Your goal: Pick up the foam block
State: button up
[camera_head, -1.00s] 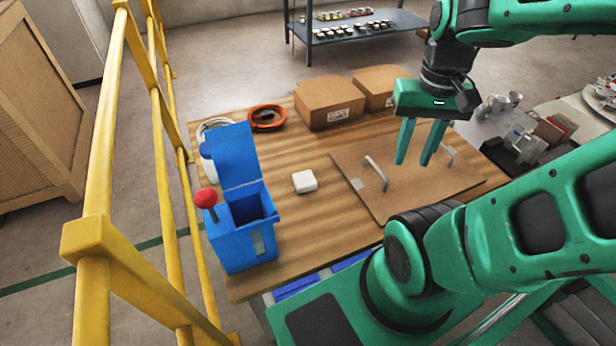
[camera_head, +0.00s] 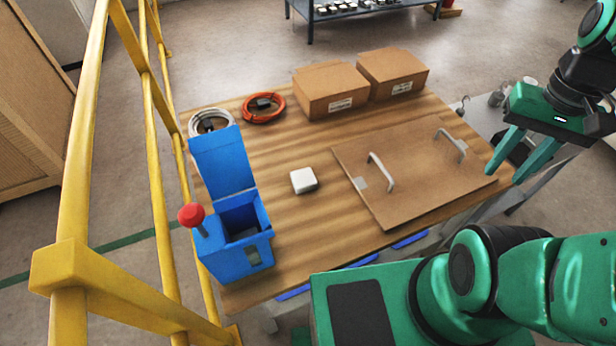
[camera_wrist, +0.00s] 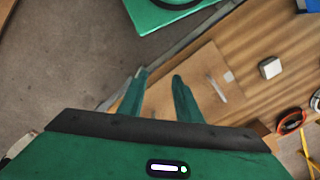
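The foam block looks to be the small white block (camera_head: 304,180) lying on the wooden table (camera_head: 290,235), between the blue box and the brown board. It also shows in the wrist view (camera_wrist: 270,68) at the upper right. My gripper (camera_head: 508,178) is at the right, above and just past the table's right edge, well apart from the block. Its two fingers are spread with nothing between them. In the wrist view the fingers (camera_wrist: 160,85) are also apart and empty.
A blue box (camera_head: 235,250) with its lid up and a red knob (camera_head: 191,215) stands left of the block. A brown board (camera_head: 400,205) with two handles lies right. Two cartons (camera_head: 332,103), an orange coil (camera_head: 283,105) and a white coil (camera_head: 196,122) are behind. A yellow railing (camera_head: 70,200) runs left.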

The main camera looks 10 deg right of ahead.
jog(key=o, duration=0.9)
jog(key=shift+s+r+n, duration=0.2)
jog(key=shift+s+n, duration=0.1)
jog(key=shift+s, duration=0.05)
jog(key=shift+o, duration=0.3)
jog(key=w+a+f+n, duration=0.1)
jog(key=w+a+n, duration=0.2)
jog(key=w+n, duration=0.2)
jog(key=shift+w+f+n+y, duration=0.3)
jog(key=shift+w+f, duration=0.05)
jog(key=shift+w, duration=0.8)
jog(key=n+y, duration=0.4)
jog(key=n, duration=1.6)
send_near(304, 177)
jog(key=shift+g, duration=0.3)
jog(key=shift+x, duration=4.2)
